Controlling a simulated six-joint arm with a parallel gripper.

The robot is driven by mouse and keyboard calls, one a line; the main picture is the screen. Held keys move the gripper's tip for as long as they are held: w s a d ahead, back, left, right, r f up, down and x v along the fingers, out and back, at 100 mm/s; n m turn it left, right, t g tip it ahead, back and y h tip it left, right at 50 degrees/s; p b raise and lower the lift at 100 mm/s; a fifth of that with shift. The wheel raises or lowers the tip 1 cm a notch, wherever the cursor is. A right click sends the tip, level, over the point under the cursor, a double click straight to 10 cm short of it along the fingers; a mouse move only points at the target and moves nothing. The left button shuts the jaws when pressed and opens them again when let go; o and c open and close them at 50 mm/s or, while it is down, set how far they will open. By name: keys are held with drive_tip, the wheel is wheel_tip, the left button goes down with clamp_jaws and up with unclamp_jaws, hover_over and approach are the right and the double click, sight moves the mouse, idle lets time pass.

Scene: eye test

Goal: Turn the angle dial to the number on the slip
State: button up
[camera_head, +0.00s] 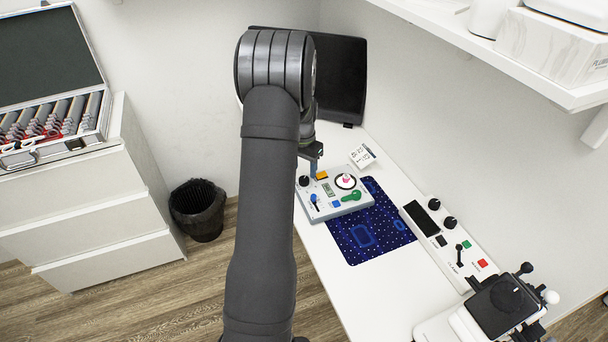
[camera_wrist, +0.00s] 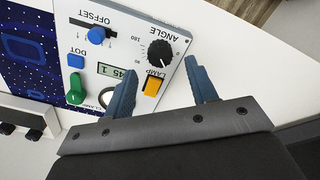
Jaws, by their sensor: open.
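The angle dial is a round black knob (camera_wrist: 160,53) on a white panel (camera_wrist: 193,14), with a printed scale around it; I cannot tell its exact setting. In the head view the dial (camera_head: 303,181) is at the panel's left corner. My gripper (camera_wrist: 160,68) is open and empty, its blue fingers apart and pointing toward the dial, with no contact seen. In the head view my gripper (camera_head: 313,168) is above the panel's back left part. The slip (camera_head: 362,156) is a small white card behind the panel; its writing is too small to read.
Near the dial are a yellow lamp switch (camera_wrist: 151,86), a small display (camera_wrist: 117,72), a blue offset knob (camera_wrist: 96,35), a blue dot button (camera_wrist: 76,60) and a green handle (camera_wrist: 75,91). A starry blue mat (camera_head: 372,240) and another control panel (camera_head: 450,240) lie rightward.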

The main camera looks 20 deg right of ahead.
wheel_tip(320, 180, up, 13)
drive_tip(key=shift+a, duration=0.1)
idle(0.4)
wheel_tip(320, 180, down, 17)
drive_tip(key=shift+f, duration=0.2)
idle(0.4)
drive_tip(key=shift+r, duration=0.1)
